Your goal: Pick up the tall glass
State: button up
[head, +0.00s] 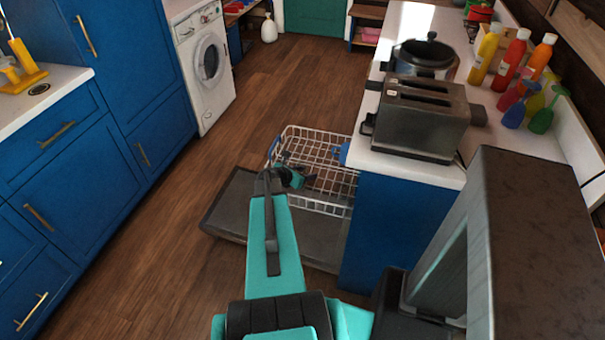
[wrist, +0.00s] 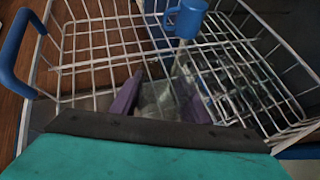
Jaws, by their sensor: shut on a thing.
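The tall glass (wrist: 157,98) is clear and hard to make out. In the wrist view it shows between the two dark fingers of my gripper (wrist: 160,104), low in the white wire rack (wrist: 88,62). My gripper is shut on it. Much of the glass is hidden behind the fingers and the wrist. In the head view my gripper (head: 308,180) reaches down into the rack (head: 312,140), and the glass cannot be made out there.
A blue mug (wrist: 185,17) hangs over the rack's wires beyond my gripper. The open dishwasher door (head: 232,208) lies under the rack. A counter with a toaster (head: 420,118), a cooker (head: 424,60) and several bottles stands on the right. Wooden floor is free on the left.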

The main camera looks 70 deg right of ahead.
jog(key=shift+r, duration=0.1)
notch_tip(320, 180, up, 10)
jog(key=shift+b, duration=0.35)
dwell(0.4)
dwell(1.7)
dwell(0.7)
